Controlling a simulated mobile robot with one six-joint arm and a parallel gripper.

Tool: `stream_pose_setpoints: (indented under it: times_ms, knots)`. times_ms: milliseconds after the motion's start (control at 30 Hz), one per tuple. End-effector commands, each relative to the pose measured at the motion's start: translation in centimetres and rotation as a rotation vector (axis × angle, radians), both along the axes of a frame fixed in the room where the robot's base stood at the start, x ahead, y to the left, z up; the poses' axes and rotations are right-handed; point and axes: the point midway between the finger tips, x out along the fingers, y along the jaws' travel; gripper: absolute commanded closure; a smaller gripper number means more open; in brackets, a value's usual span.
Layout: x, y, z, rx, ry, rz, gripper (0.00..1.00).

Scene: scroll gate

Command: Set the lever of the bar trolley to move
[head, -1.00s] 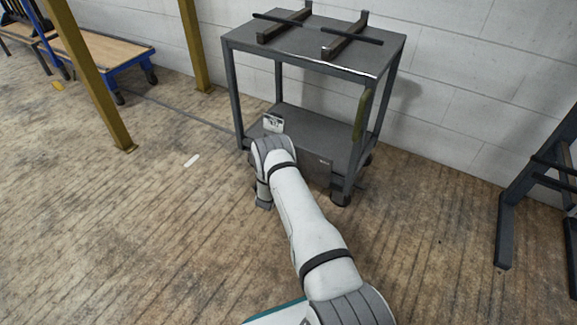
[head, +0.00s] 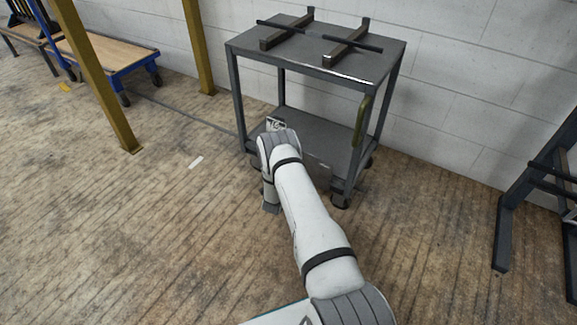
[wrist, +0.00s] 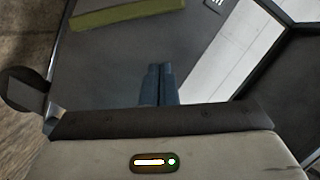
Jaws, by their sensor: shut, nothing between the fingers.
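The bar trolley (head: 330,62) is a dark grey two-shelf frame by the wall. A green upright handle (head: 361,120) is on its right side. A small white label plate (head: 276,124) stands at the left of the lower shelf (head: 325,133), just beyond my wrist. I cannot make out the lever or its setting. In the wrist view my gripper (wrist: 159,70) has its two fingers together, with nothing between them, over a grey surface. A green bar (wrist: 120,15) crosses the top there.
A blue flat cart (head: 110,55) and yellow posts (head: 97,80) stand to the left. A dark steel rack (head: 525,190) stands at the right.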

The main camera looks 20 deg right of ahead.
Motion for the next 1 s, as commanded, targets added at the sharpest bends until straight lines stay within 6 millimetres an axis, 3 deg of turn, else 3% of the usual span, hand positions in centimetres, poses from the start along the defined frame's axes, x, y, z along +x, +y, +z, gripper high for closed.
stream_pose_setpoints:
  times_ms: [33, 200, 400, 1000]
  knots:
    - [-1.0, 1.2, 0.5, 0.000, 0.007, 0.007, 1.00]
    - [-3.8, 3.5, 0.9, 0.000, 0.005, 0.004, 1.00]
    - [-5.8, 5.2, 1.1, 0.001, 0.003, 0.003, 1.00]
    - [-6.3, 5.7, 1.1, 0.001, 0.002, 0.003, 1.00]
